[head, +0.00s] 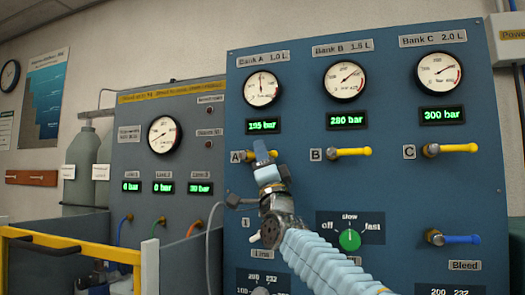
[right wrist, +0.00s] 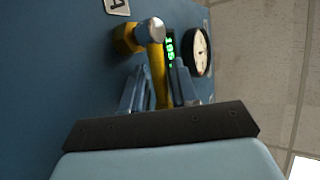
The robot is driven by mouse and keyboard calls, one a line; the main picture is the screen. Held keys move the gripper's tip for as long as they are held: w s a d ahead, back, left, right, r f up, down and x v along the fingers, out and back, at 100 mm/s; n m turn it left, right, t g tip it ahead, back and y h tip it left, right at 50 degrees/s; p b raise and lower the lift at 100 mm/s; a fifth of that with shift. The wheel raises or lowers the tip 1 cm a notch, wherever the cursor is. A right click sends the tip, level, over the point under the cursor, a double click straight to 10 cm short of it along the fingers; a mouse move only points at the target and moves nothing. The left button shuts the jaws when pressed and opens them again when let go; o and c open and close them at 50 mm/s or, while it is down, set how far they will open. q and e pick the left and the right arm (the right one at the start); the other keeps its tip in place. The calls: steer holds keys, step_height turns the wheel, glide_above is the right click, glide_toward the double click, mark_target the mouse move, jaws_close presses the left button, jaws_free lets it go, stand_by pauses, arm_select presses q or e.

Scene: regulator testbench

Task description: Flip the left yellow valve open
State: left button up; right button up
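The left yellow valve (head: 249,156) is beside label A on the blue panel. In the head view my right gripper (head: 264,157) is in front of it and hides most of its handle. In the right wrist view the yellow handle (right wrist: 158,75) runs from its round grey-capped pivot down between the two fingers of my right gripper (right wrist: 160,85). The fingers look apart, with a narrow gap beside the handle. Contact cannot be made out. My left gripper is not in view.
Yellow valves B (head: 348,152) and C (head: 450,148) have handles pointing right. A blue bleed valve (head: 453,239) is at lower right. A green knob (head: 349,240) is right of my arm. A grey panel (head: 140,135) and yellow rail (head: 70,243) are at left.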

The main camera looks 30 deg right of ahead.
jaws_close()
